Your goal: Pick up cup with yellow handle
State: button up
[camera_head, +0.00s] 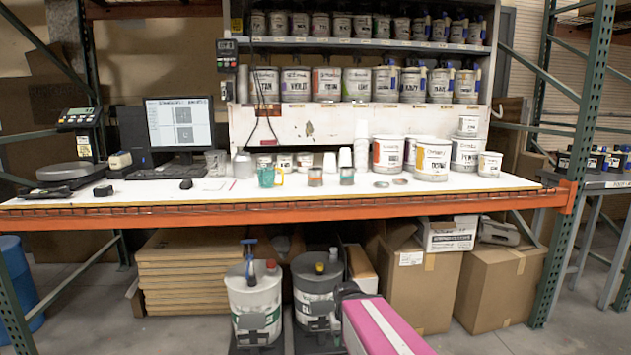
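A teal cup with a yellow handle (267,177) stands upright on the white workbench (330,201), left of the middle and near the front half of the top. Its yellow handle points right. A small can with an orange-red label (315,177) stands to its right, apart from it.
A clear cup (215,162), a mouse (186,184) and a monitor (181,124) stand left of the teal cup. Paint buckets (433,160) stand at right. Behind is a loaded colorant rack (330,120). The bench front has an orange beam (200,217); boxes and drums sit below.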

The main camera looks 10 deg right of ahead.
aim_at(266, 172)
jog(key=i+l, duration=0.6)
jog(key=l, duration=0.2)
jog(key=i+l+u, duration=0.15)
jog(key=u, duration=0.2)
jog(key=i+l+u, duration=0.1)
jog(key=l+u, duration=0.25)
jog(key=i+l+u, duration=0.1)
jog(key=l+u, duration=0.25)
